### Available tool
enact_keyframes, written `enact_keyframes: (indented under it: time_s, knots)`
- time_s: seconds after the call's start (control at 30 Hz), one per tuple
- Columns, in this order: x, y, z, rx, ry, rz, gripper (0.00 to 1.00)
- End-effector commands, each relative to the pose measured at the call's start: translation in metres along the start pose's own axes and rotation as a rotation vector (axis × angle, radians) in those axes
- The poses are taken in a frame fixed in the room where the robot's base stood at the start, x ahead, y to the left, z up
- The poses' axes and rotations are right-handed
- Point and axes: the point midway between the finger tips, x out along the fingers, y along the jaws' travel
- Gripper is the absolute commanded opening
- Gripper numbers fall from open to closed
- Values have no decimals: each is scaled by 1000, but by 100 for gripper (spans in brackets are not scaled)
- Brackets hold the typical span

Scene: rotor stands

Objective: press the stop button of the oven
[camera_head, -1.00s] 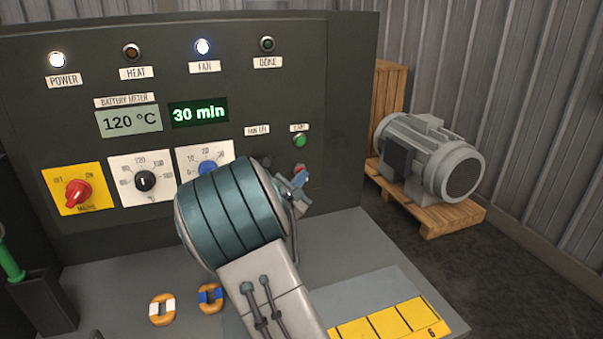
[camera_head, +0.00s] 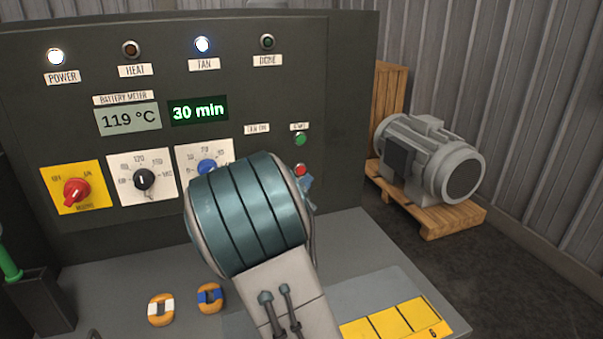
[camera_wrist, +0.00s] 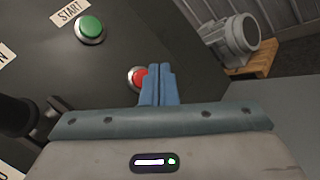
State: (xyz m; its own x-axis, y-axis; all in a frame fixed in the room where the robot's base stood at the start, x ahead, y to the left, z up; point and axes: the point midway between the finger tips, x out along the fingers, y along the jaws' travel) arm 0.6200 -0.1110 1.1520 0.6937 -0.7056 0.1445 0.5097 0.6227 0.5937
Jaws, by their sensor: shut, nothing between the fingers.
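The oven panel (camera_head: 345,100) is dark grey with lamps, displays and knobs. The red stop button (camera_head: 301,170) sits below the green start button (camera_head: 300,139) at the panel's right. In the wrist view the red button (camera_wrist: 138,77) shows just left of my fingertips, partly covered by them. The green button (camera_wrist: 90,29) is up and to the left, under the START label. My gripper (camera_wrist: 160,72) is shut and empty, its blue fingers together beside the red button. Whether they touch it I cannot tell. In the head view my wrist hides most of my gripper (camera_head: 307,183).
The display (camera_head: 128,118) reads 119 °C and the timer (camera_head: 198,110) 30 min. The power and fan lamps are lit. A red mains knob (camera_head: 76,190) and two dials sit left. Two coils (camera_head: 210,297) lie on the shelf. A motor (camera_head: 430,160) stands on a pallet at right.

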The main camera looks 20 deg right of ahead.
Motion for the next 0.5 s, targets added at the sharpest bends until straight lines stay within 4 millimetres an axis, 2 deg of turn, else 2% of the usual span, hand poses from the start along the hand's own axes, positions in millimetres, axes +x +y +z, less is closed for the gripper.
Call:
enact_keyframes:
  time_s: [0.3,0.5]
  knots:
    - [-21,-16,14,1,1,0,0]
    - [-24,-17,17,0,0,1,0]
